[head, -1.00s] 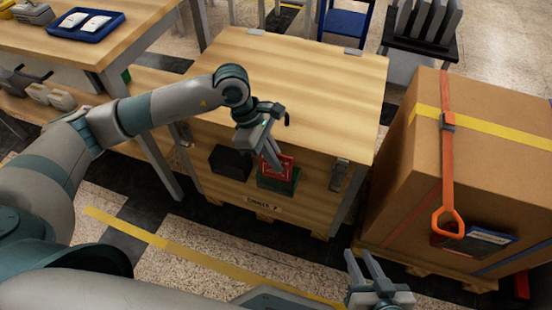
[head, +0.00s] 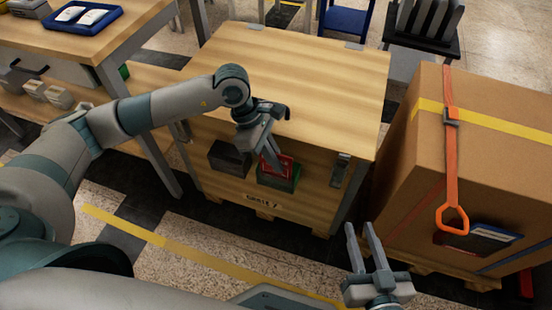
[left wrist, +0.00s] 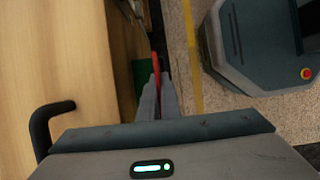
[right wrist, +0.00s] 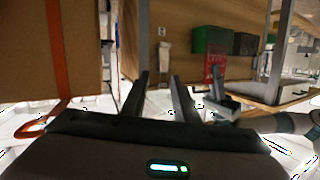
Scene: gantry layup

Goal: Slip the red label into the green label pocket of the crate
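The wooden crate (head: 300,80) has a green label pocket (head: 285,182) on its front face, beside a dark pocket (head: 229,159). My left gripper (head: 275,160) is shut on the red label (head: 282,167), at the green pocket's mouth. In the left wrist view the label (left wrist: 154,65) shows edge-on between the fingers, beside the green pocket (left wrist: 142,76). In the right wrist view the label (right wrist: 215,66) adjoins the green pocket (right wrist: 209,40); I cannot tell whether its edge is inside. My right gripper (head: 361,228) is open and empty, away from the crate.
A large cardboard box (head: 475,150) with an orange strap (head: 450,150) stands to the right of the crate. A wooden workbench (head: 120,55) with a blue tray (head: 85,20) is at the left. Open floor lies in front of the crate.

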